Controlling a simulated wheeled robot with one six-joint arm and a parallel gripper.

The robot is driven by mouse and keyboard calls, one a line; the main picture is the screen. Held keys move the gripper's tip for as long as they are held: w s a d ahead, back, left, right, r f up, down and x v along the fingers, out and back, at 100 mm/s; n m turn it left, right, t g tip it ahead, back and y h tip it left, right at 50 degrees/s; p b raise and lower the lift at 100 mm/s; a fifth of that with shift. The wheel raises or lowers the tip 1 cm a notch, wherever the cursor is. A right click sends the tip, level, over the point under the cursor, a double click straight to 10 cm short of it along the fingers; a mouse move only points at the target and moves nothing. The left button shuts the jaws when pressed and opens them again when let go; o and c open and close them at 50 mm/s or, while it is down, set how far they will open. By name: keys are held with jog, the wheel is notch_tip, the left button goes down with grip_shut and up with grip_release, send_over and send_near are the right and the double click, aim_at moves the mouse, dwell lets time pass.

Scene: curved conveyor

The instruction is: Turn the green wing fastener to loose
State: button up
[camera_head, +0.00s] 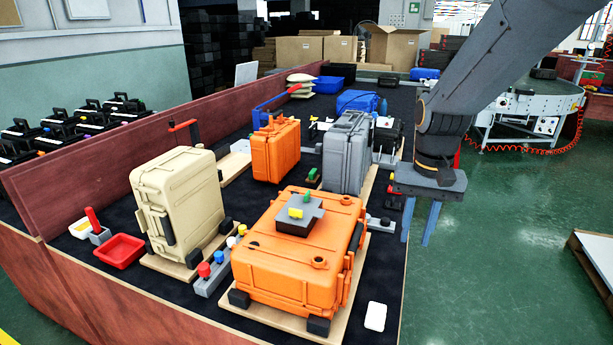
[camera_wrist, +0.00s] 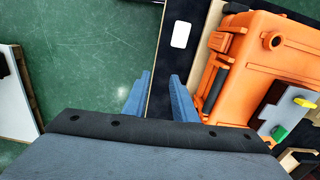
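The green wing fastener (camera_head: 307,197) sits on a grey plate (camera_head: 287,226) on top of the large orange case (camera_head: 262,262). A yellow wing fastener (camera_head: 296,213) is beside it on the same plate. In the wrist view, the green fastener (camera_wrist: 280,133) and the yellow one (camera_wrist: 305,102) show at the right edge. My gripper (camera_head: 420,222) is open and empty, fingers pointing down, to the right of the orange case near the bench edge. It is well apart from the fastener. In the wrist view, my gripper (camera_wrist: 161,82) has a clear gap between its blue fingers.
A grey case (camera_head: 346,150), a smaller orange case (camera_head: 275,150) and a beige case (camera_head: 180,207) stand upright on the dark bench. A red tray (camera_head: 120,250) and a block with coloured knobs (camera_head: 212,270) lie at front left. Green floor is open at right.

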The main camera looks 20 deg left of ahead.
jog(key=w+a+r+p, duration=0.1)
jog(key=w+a+r, duration=0.15)
jog(key=a, duration=0.25)
jog(key=w+a+r+p, duration=0.1)
jog(key=w+a+r, duration=0.1)
jog(key=w+a, duration=0.3)
notch_tip(320, 180, up, 4)
jog(key=p, duration=0.4)
send_over(307, 193)
jog(key=shift+r+m, duration=0.15)
jog(key=shift+m, duration=0.15)
notch_tip(307, 193, down, 7)
jog(key=shift+w+f+p, duration=0.1)
jog(key=shift+f+p, duration=0.1)
jog(key=shift+p, duration=0.85)
jog(key=shift+c, duration=0.4)
grip_shut()
